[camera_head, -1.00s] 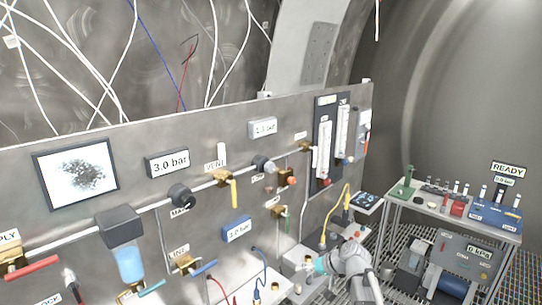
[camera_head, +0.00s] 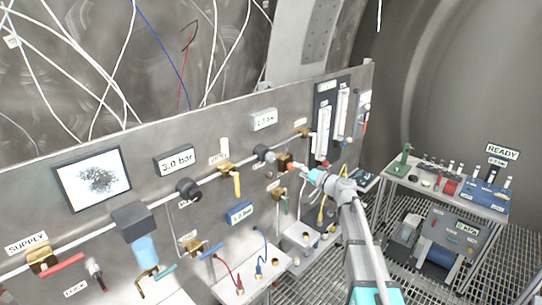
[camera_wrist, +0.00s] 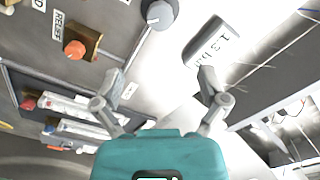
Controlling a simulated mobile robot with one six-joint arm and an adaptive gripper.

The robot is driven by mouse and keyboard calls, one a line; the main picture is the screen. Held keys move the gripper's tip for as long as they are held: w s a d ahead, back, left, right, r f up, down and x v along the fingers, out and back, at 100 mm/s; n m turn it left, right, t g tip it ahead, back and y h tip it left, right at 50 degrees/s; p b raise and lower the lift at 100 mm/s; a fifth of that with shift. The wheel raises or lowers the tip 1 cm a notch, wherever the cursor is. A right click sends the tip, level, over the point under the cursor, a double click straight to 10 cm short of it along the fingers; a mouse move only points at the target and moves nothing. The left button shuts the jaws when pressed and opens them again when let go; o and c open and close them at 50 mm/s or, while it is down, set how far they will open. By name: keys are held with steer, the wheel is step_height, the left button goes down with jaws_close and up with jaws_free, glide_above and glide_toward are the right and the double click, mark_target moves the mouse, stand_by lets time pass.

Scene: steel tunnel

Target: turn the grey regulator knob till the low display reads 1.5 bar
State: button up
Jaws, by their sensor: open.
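The grey regulator knob (camera_head: 268,155) sits on the pipe of the steel panel. It also shows at the top of the wrist view (camera_wrist: 158,14), beyond my fingertips. The low display (camera_head: 264,120) is a small white box above it. In the wrist view the display (camera_wrist: 212,40) is tilted and seems to read 1.3 bar. My gripper (camera_head: 303,170) is near the panel, just right of the knob. In the wrist view my gripper (camera_wrist: 160,78) is open, with nothing between its fingers and a gap to the knob.
An orange relief knob (camera_wrist: 75,48) is close to the grey knob. A black knob (camera_head: 188,190), a yellow-handled valve (camera_head: 237,184) and a 3.0 bar display (camera_head: 176,161) are further left. Flow tubes (camera_head: 323,132) stand at right. A bench trolley (camera_head: 440,195) is on the far right.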

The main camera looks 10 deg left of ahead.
mark_target(273, 158)
steer(key=shift+w+a, duration=0.1)
steer(key=x, duration=1.3)
steer(key=shift+w+a, duration=0.15)
steer(key=shift+a, duration=0.05)
steer(key=c, duration=1.1)
